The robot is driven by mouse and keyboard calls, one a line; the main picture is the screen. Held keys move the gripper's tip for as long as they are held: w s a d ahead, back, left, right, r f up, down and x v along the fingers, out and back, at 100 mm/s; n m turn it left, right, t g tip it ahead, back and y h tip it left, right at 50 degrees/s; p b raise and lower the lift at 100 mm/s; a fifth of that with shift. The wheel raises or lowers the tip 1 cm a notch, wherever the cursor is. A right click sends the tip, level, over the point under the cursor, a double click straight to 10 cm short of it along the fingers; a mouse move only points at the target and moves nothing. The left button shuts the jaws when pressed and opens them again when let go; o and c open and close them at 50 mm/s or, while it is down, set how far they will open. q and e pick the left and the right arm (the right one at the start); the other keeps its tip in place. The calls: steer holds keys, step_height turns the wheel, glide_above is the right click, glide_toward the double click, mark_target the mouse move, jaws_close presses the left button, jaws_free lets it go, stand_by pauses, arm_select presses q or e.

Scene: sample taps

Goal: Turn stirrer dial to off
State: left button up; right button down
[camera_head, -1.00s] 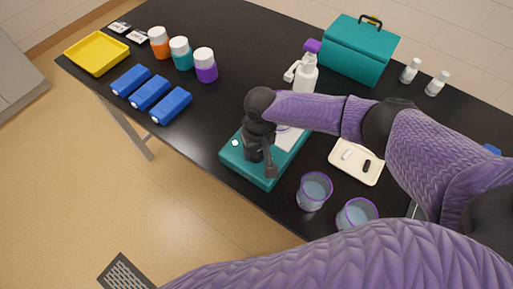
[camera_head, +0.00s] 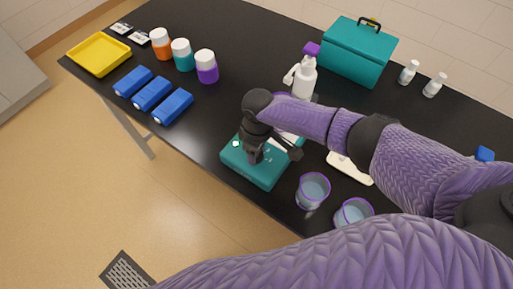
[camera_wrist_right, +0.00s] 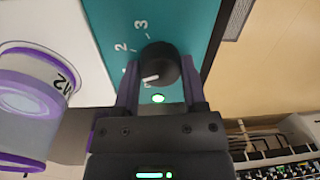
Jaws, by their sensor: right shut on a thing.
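The teal stirrer (camera_head: 262,176) sits near the table's front edge, with a white top plate (camera_wrist_right: 70,30) that shows in the wrist view. Its black dial (camera_wrist_right: 160,62) is on the teal face, with the numbers 2 and 3 beside it. The dial's white mark points to the left and slightly down in the wrist view. My right gripper (camera_head: 254,156) is shut on the dial, one finger on each side, as the wrist view (camera_wrist_right: 160,80) shows. The gripper hides the dial in the head view. My left gripper is out of view.
A purple-banded beaker (camera_wrist_right: 28,100) is close to the gripper in the wrist view. Two purple-rimmed cups (camera_head: 313,190) (camera_head: 354,213) stand right of the stirrer. A cream tray (camera_head: 350,169) is partly behind my arm. A spray bottle (camera_head: 304,80) stands behind the stirrer.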

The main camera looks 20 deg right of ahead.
steer(key=n, duration=0.7)
steer(key=shift+a+n, duration=0.1)
steer(key=shift+n, duration=0.2)
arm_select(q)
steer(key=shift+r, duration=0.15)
arm_select(e)
steer(key=shift+n, duration=1)
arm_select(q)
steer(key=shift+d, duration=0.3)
arm_select(e)
steer(key=shift+c, duration=0.7)
jaws_free()
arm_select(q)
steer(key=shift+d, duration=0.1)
